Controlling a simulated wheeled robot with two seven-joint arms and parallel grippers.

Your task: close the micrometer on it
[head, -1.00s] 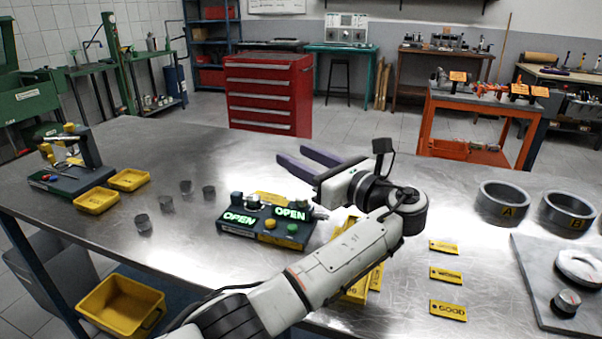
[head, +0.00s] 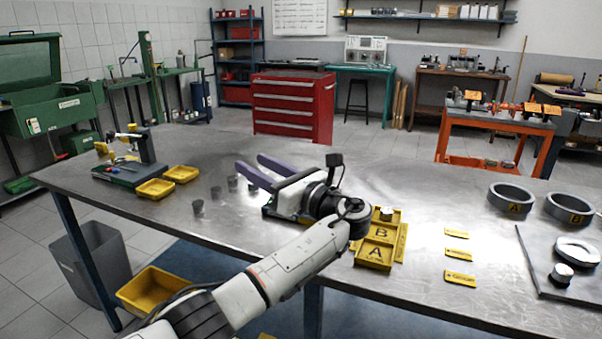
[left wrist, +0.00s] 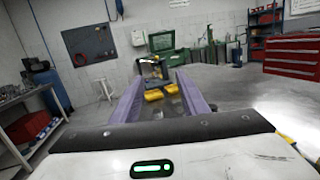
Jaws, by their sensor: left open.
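A bench device with an upright curved frame and a dark base, which looks like the micrometer (head: 130,160), stands at the table's far left. In the left wrist view it (left wrist: 153,70) shows ahead, between my fingers. Whether anything sits in its gap is too small to tell. My left gripper (head: 250,162) is open and empty, its purple fingers pointing left toward the device but well apart from it. The fingers also show spread in the left wrist view (left wrist: 157,77). My right gripper is not in view.
Two yellow bins (head: 155,189) sit before the device. Several small grey cylinders (head: 198,207) stand nearer my gripper. Yellow trays marked A (head: 374,254) and B lie beside my wrist. Grey rings (head: 510,198), yellow labels (head: 459,278) and a grey plate (head: 535,275) are right.

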